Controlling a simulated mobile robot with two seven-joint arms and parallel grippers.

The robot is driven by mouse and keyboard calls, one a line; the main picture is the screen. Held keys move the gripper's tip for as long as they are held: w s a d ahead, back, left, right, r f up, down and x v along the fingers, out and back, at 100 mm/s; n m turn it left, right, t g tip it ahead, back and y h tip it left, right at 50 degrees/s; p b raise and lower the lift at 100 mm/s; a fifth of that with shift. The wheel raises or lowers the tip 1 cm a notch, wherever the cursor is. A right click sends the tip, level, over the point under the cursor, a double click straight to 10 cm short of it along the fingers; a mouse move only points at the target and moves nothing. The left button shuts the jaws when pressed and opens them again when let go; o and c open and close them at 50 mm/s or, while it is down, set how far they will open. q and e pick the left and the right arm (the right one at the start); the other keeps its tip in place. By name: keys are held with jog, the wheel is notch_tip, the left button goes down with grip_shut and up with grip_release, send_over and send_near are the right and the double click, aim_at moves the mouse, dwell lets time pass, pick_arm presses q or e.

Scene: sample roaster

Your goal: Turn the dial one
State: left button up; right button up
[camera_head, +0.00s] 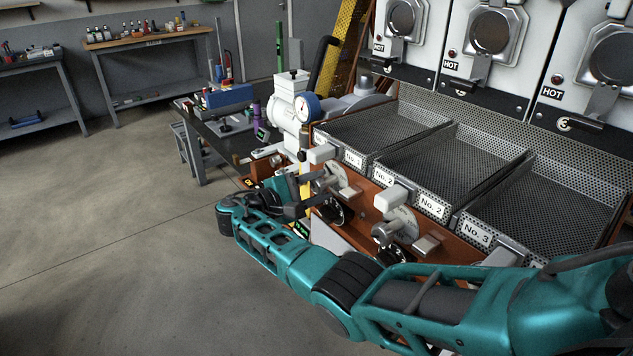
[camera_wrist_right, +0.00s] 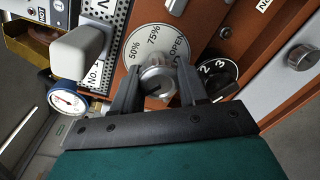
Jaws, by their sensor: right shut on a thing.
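The dial of station one is a round metal plate (camera_wrist_right: 143,50) marked 50%, 75% and OPEN, with a silver knob (camera_wrist_right: 158,72) at its centre. It sits on the brown front panel below the No. 1 tray label (camera_wrist_right: 95,78). My right gripper (camera_wrist_right: 157,86) has one finger on each side of the silver knob and is shut on it. In the head view my right gripper (camera_head: 311,203) is at the front of station one, partly hiding the dial (camera_head: 327,180). My left gripper is not in view.
A black numbered knob (camera_wrist_right: 216,75) sits close beside the right finger. A pale handle (camera_wrist_right: 76,51) juts out on the left, near a gauge (camera_wrist_right: 66,99). The dial of station two (camera_head: 401,222) lies to the right, close above my arm. Open floor lies left.

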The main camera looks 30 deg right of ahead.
jog(key=shift+r+n, duration=0.1)
jog(key=shift+n, duration=0.8)
jog(key=n, duration=0.4)
jog(key=shift+g, duration=0.3)
jog(key=n, duration=0.3)
jog(key=shift+n, duration=0.4)
jog(key=shift+n+h, duration=0.3)
jog(key=shift+n, duration=1.1)
jog(key=o, duration=1)
jog(key=shift+a+f, duration=0.1)
jog(key=shift+f, duration=0.1)
